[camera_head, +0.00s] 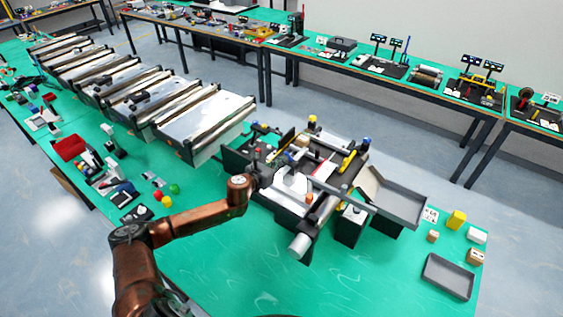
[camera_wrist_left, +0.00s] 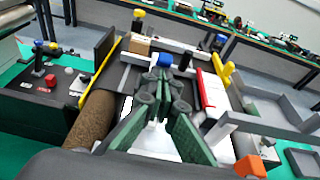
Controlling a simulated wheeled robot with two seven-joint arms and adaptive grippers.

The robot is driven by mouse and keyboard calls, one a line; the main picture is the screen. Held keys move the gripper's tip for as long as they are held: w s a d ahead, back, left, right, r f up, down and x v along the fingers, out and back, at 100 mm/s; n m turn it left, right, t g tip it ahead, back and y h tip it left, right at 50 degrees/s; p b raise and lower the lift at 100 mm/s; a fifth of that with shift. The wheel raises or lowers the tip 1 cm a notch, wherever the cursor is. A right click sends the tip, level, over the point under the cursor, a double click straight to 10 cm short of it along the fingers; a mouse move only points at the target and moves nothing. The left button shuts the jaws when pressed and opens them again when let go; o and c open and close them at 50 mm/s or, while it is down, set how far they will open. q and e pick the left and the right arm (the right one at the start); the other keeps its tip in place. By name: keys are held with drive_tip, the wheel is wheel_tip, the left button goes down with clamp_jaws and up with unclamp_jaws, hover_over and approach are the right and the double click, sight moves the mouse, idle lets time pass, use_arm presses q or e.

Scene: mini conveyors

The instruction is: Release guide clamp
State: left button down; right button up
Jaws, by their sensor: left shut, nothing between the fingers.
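A small conveyor rig stands on the green table, with a copper-coloured arm of mine reaching to it from the left. In the head view, my left gripper (camera_head: 290,180) is over the middle of the rig. In the wrist view, its green-padded fingers (camera_wrist_left: 164,82) are together and empty. A blue knob (camera_wrist_left: 166,60) shows just beyond the fingertips; I cannot tell whether they touch it. Another blue knob (camera_wrist_left: 221,39), a yellow clamp piece (camera_wrist_left: 226,70) and an orange knob (camera_wrist_left: 250,166) are to the right. I cannot tell which part is the guide clamp. My right gripper is out of view.
A cardboard box (camera_wrist_left: 138,45) sits on the rig behind the fingers. A yellow-edged guide plate (camera_wrist_left: 98,62) and a brown roller (camera_wrist_left: 92,117) are left. A grey tray (camera_head: 396,200) adjoins the rig at right. The green table front (camera_head: 350,285) is clear.

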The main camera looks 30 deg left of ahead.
use_arm(q)
drive_tip(key=shift+r, duration=0.15)
drive_tip(key=w+r+p, duration=0.1)
drive_tip(key=w+p, duration=0.1)
drive_tip(key=w+r+p, duration=0.1)
drive_tip(key=r+p, duration=0.1)
drive_tip(key=shift+w+d, duration=0.15)
drive_tip(key=shift+w, duration=1.15)
drive_tip(key=shift+s+p, duration=0.1)
drive_tip(key=shift+p, duration=0.25)
